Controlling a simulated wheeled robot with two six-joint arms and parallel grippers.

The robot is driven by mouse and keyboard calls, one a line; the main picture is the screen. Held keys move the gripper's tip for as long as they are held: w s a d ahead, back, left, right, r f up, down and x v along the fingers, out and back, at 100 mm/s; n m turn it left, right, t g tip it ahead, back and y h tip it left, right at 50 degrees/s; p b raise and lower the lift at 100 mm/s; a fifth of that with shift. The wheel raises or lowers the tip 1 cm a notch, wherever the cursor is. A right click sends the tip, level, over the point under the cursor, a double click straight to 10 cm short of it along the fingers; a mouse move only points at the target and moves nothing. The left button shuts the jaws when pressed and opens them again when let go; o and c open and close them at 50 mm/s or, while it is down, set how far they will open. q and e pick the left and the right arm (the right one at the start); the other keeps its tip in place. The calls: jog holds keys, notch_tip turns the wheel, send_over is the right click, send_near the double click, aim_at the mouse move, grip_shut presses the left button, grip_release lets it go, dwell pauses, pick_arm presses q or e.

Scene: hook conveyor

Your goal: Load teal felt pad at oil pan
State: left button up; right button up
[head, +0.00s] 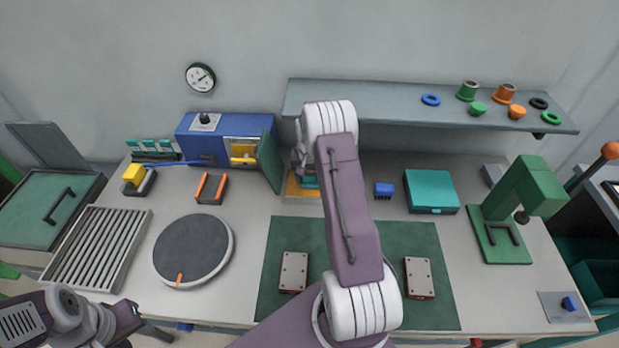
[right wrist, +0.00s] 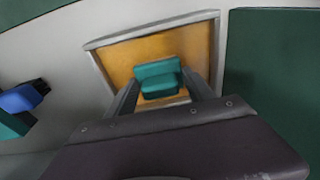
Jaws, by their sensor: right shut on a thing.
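The teal felt pad (right wrist: 157,78) sits between the fingers of my right gripper (right wrist: 160,92), which is shut on it. In the right wrist view the pad appears over the amber floor of the oil pan (right wrist: 118,62), inside its pale rim. I cannot tell whether it touches the floor. In the head view the pan (head: 294,191) is partly hidden by my right arm, and a bit of the pad (head: 309,183) shows. My left gripper (head: 133,313) is at the lower left, away from the pan; its jaw opening is unclear.
An open green door (head: 269,161) of the blue cabinet (head: 214,134) stands just left of the pan. A grey shelf (head: 380,103) runs behind. A green mat (head: 270,280) lies in front.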

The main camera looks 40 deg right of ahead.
aim_at(308, 174)
notch_tip(308, 174, up, 7)
jog(key=p, duration=0.5)
dwell(0.5)
jog(key=shift+a, duration=0.4)
jog(key=s+a+n+b, duration=0.2)
jog(key=s+a+n, duration=0.2)
jog(key=a, duration=0.6)
jog(key=s+a+n+y+b, duration=0.1)
jog(key=s+a+n+b, duration=0.2)
jog(key=s+a, duration=0.5)
jog(key=a+n, duration=0.1)
jog(key=a, duration=0.2)
jog(key=shift+a, duration=0.3)
